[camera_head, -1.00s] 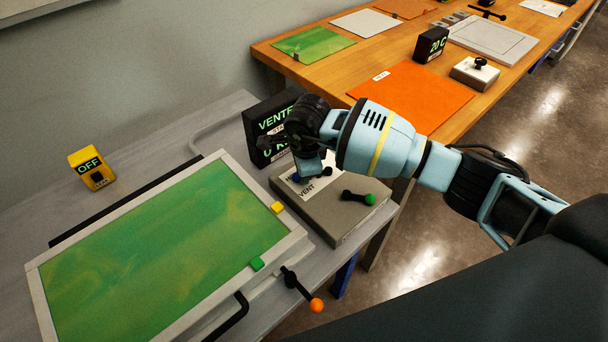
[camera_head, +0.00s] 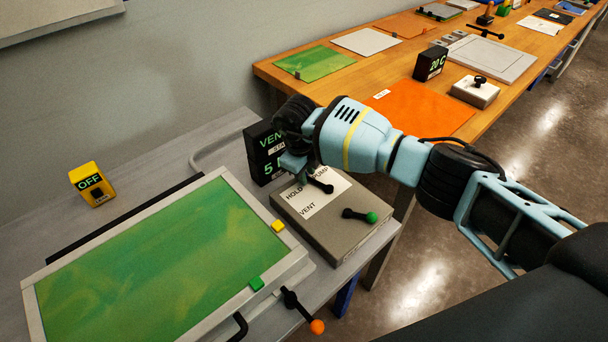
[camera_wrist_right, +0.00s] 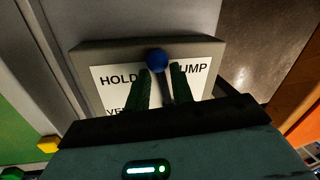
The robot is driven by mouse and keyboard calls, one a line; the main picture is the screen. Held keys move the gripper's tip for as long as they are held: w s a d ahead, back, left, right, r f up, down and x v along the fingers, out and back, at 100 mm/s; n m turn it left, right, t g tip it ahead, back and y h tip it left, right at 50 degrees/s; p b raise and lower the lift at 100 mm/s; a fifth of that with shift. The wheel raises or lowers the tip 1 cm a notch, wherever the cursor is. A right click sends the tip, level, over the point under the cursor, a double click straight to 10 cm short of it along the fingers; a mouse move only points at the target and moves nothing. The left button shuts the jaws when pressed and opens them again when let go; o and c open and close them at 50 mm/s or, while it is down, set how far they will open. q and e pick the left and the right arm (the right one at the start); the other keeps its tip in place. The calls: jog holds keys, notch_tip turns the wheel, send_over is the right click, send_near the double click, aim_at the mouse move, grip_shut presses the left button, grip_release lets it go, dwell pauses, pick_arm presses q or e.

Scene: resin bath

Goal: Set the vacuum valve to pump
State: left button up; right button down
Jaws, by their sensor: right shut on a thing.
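The vacuum valve is a black lever (camera_head: 319,183) on a grey box with a white label plate (camera_head: 318,201) reading HOLD, PUMP and VENT. My right gripper (camera_head: 297,169) is over the far side of the box, shut on the lever's knob end. In the right wrist view the blue knob (camera_wrist_right: 157,60) sits between the fingertips of the right gripper (camera_wrist_right: 161,76). The lever points between the HOLD and PUMP words; the gripper hides part of PUMP. A black display (camera_head: 263,150) behind the box shows green text, partly hidden by the gripper. My left gripper is not in view.
A second black lever with a green knob (camera_head: 371,217) is on the same box. Left is a framed green panel (camera_head: 160,260), with an orange-knobbed lever (camera_head: 317,326) at its near corner. A yellow OFF box (camera_head: 88,184) stands behind. A wooden bench (camera_head: 350,84) runs along the right.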

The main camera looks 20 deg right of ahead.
jog(key=shift+w+d+r+m, duration=0.1)
jog(key=shift+w+d+m, duration=0.15)
jog(key=shift+m, duration=0.25)
jog(key=c, duration=1.5)
grip_release()
jog(key=shift+s+a+r, duration=0.1)
jog(key=shift+a+r, duration=0.1)
jog(key=shift+r, duration=1.05)
jog(key=shift+s+a+r, duration=0.15)
jog(key=shift+a+r, duration=0.1)
jog(key=shift+r, duration=1.05)
jog(key=shift+s+a+r, duration=0.1)
jog(key=shift+a+r, duration=0.1)
jog(key=shift+r, duration=1.05)
